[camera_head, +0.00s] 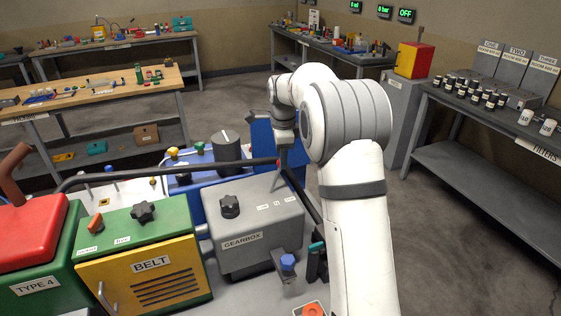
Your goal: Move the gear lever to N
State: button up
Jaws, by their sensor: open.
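The grey gearbox (258,240) stands in the middle of the machine, with the label GEARBOX on its front. Small white marks (277,204) lie to the right of the knob, too small to read. A dark bar (303,196) runs along the gearbox's right side, with a small red spot near its upper end; I cannot tell whether this is the gear lever. My gripper (284,162) points down behind the gearbox's back right corner, close to that upper end. It is open; its fingertips are small and partly unclear.
A black hose (165,168) crosses behind the gearbox. A green and yellow belt housing (150,265) stands at left, with a red-topped unit (32,232) beyond it. A blue knob (288,262) sits in front of the gearbox. Workbenches (100,84) stand behind; floor is clear at right.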

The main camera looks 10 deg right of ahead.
aim_at(276, 177)
jog(key=shift+w+f, duration=0.2)
jog(key=shift+f, duration=1.65)
grip_shut()
